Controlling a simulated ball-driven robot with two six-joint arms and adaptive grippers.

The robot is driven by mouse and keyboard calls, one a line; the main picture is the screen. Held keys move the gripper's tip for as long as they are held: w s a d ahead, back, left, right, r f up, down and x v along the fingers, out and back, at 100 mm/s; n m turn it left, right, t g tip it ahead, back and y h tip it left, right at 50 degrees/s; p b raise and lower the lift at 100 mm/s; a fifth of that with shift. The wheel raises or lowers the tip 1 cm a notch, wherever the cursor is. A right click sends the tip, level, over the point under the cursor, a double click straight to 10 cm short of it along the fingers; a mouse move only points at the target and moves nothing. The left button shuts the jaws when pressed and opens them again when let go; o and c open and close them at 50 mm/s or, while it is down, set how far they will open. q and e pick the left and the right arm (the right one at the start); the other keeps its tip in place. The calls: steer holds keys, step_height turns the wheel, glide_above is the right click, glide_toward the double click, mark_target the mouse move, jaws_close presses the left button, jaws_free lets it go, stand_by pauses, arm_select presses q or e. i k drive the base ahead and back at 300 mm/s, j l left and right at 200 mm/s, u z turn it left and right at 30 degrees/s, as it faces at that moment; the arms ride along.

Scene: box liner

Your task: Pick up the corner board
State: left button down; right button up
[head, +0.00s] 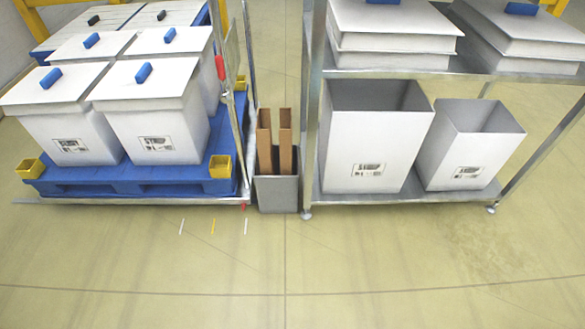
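Two brown upright boards, which look like the corner boards, stand side by side in a grey bin on the floor. The left board (264,140) and the right board (285,142) both stick up above the rim of the bin (277,194). Their lower ends are hidden inside it. The bin stands between the pallet on the left and the metal rack on the right. Neither of my grippers shows in the head view.
A blue pallet (130,182) with lidded white boxes (150,115) and yellow corner pieces (221,167) stands left. A metal rack (310,150) holds open white boxes (368,140) below and lids (395,30) above. The floor (290,265) in front is clear.

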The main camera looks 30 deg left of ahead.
mark_target(262, 135)
steer(key=j+u, duration=0.1)
steer(key=u, duration=0.25)
steer(key=j+u, duration=0.1)
steer(key=u, duration=0.25)
steer(key=j+u, duration=0.1)
steer(key=u, duration=0.25)
steer(key=i, duration=0.05)
